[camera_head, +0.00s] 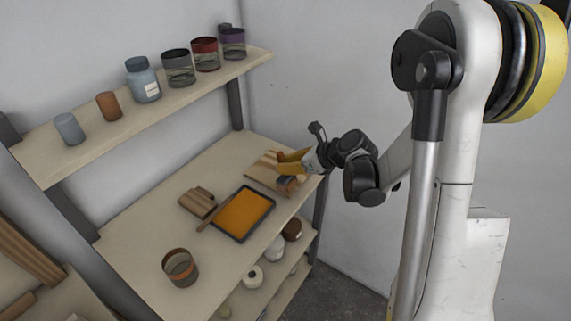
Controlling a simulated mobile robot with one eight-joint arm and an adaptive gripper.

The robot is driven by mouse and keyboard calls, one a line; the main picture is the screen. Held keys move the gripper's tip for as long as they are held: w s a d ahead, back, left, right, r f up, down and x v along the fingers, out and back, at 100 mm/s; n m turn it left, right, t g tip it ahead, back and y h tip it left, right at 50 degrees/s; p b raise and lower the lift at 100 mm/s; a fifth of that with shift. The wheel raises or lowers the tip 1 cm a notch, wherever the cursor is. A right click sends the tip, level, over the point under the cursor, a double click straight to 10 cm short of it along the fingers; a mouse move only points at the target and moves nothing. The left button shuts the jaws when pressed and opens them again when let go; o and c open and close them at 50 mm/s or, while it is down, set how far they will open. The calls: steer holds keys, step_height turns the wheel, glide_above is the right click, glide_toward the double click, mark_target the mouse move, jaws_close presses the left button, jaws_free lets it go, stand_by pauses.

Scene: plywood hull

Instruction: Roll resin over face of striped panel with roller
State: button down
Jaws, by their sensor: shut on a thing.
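The striped panel (262,170), in light and darker wood tones, lies flat at the far right end of the workbench. My gripper (309,160) is over the panel's right side, shut on the roller (291,163). My gripper and the roller hide part of the panel. A dark tray (243,239) filled with orange resin (244,212) lies on the bench, nearer than the panel.
A wooden block (197,202) lies left of the tray; an open can (180,267) stands nearer. Jars line the wall shelf (190,90) above. Bare bench (135,235) is free at left.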

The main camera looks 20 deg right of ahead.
steer(key=shift+f, duration=0.3)
steer(key=shift+w+a, duration=0.1)
steer(key=shift+w+a+b, duration=0.75)
steer(key=shift+w+a, duration=3.5)
steer(key=shift+w, duration=1.6)
steer(key=shift+s+d+r+b, duration=0.1)
steer(key=shift+s+d+b, duration=0.15)
steer(key=shift+s+d, duration=1.5)
steer(key=shift+s+d+f+b, duration=0.1)
steer(key=shift+s+d+b, duration=0.15)
steer(key=shift+s+d, duration=1.45)
steer(key=shift+s+d+r+b, duration=0.2)
steer(key=shift+s+d, duration=0.7)
steer(key=shift+s, duration=1.65)
steer(key=w+a, duration=0.5)
steer(key=w, duration=0.2)
steer(key=shift+w+a+b, duration=0.2)
steer(key=shift+w+b, duration=0.05)
steer(key=shift+b, duration=0.1)
